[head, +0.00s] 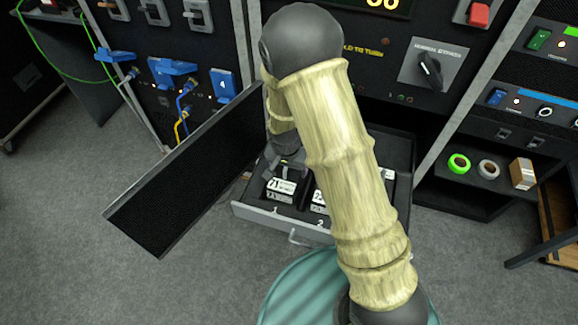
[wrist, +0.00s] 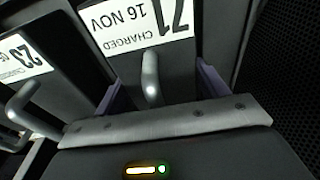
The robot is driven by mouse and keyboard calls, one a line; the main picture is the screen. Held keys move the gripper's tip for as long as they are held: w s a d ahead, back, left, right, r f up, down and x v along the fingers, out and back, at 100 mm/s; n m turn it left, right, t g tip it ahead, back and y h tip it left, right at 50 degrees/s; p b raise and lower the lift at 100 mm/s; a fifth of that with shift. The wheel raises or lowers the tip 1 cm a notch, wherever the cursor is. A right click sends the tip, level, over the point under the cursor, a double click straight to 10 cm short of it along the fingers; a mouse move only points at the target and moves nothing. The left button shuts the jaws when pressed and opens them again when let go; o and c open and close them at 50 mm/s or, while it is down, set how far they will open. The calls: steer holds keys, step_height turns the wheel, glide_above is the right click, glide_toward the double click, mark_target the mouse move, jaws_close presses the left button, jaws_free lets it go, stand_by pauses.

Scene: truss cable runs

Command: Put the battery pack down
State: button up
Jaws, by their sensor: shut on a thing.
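A dark battery pack (head: 283,188) has a white label reading 71, 16 NOV, CHARGED. It is at the left bay of an open grey drawer (head: 262,213), by the mark 1. My gripper (head: 286,165) is over the pack from above. In the wrist view my gripper (wrist: 160,84) has its purple fingers on either side of the pack (wrist: 185,62), shut on it, with a grey handle between them. Whether the pack touches the drawer floor is hidden.
A second pack, labelled 23 (wrist: 22,62), sits beside it. A black panel (head: 185,165) slants out left of the drawer. My arm hides the drawer's middle.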

steer(key=o, duration=1.8)
steer(key=r+p, duration=0.1)
steer(key=r, duration=0.3)
steer(key=s+r+p, duration=0.1)
steer(key=r, duration=0.7)
steer(key=shift+s+a+r+p, duration=0.1)
steer(key=shift+s+a+p, duration=0.2)
steer(key=shift+s+p, duration=0.1)
steer(key=s+d+r+n, duration=0.1)
steer(key=s+d+r, duration=0.1)
steer(key=s+d, duration=0.1)
steer(key=s+d+r+n, duration=0.1)
steer(key=s+d+r, duration=0.2)
steer(key=d, duration=0.3)
steer(key=s+d+r+n+t, duration=0.1)
steer(key=s+d+r+n, duration=0.1)
steer(key=s+d+r, duration=0.1)
steer(key=shift+s+d+r+y, duration=0.2)
steer(key=shift+s+d+y, duration=0.1)
steer(key=shift+s+d, duration=0.6)
